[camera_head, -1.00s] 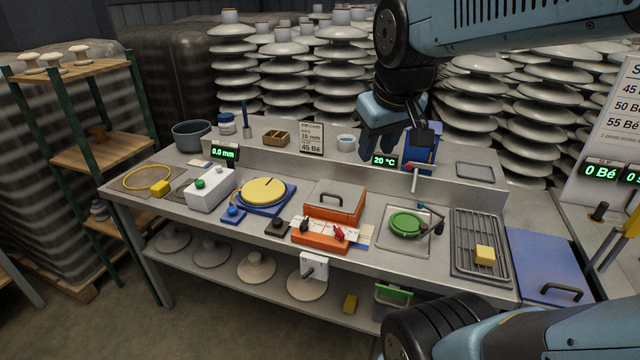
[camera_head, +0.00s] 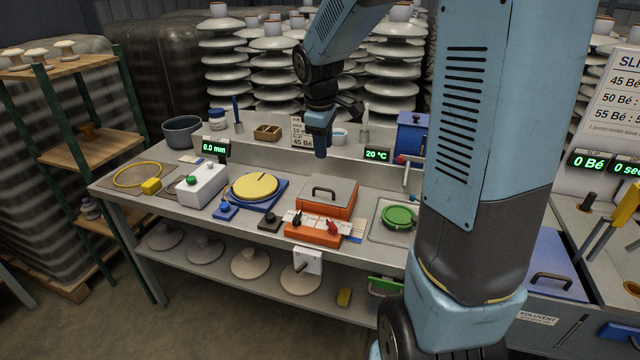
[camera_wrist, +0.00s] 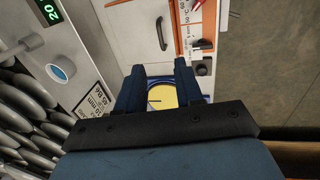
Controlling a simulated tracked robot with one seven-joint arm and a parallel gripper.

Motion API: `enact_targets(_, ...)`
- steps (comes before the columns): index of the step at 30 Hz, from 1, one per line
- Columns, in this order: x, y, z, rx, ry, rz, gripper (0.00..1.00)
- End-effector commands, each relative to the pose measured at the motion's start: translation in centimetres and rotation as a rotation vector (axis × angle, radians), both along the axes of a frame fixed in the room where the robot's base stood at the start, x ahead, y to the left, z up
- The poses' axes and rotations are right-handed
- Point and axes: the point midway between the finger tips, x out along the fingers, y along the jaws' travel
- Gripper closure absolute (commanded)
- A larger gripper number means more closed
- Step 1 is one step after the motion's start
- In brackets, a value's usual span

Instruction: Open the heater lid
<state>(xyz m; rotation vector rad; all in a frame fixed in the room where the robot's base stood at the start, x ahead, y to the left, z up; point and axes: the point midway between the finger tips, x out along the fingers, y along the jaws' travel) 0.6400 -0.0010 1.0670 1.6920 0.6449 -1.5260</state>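The heater is an orange box (camera_head: 338,213) with a grey lid (camera_head: 343,187) lying shut on it. The lid has a dark arched handle (camera_head: 324,190). In the wrist view the lid (camera_wrist: 128,28) and its handle (camera_wrist: 161,34) lie beyond my fingertips, toward the top. My gripper (camera_head: 320,152) hangs above the bench, behind the heater in the picture, touching nothing that I can see. In the wrist view my gripper (camera_wrist: 160,72) has its two fingers apart, with nothing between them but a view of the yellow disc (camera_wrist: 163,95) below.
An orange control strip (camera_head: 313,235) with black and red knobs sits before the heater. Left are the yellow round plate (camera_head: 255,187) and a white box (camera_head: 203,185). A raised back ledge carries a 20 °C display (camera_head: 376,154) and a sign. My arm hides the bench's right part.

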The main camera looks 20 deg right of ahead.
Motion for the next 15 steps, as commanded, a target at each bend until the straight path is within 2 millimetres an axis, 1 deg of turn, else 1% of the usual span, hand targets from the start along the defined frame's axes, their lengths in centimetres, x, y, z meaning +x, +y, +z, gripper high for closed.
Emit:
enact_targets(5, 0.5, -0.1, -1.1, 0.000, 0.008, 0.014, 0.64)
enact_targets(8, 0.6, -0.2, -2.1, -0.001, 0.008, 0.015, 0.64)
enact_targets(15, 1.2, -0.6, -6.2, 0.000, 0.010, 0.014, 0.64)
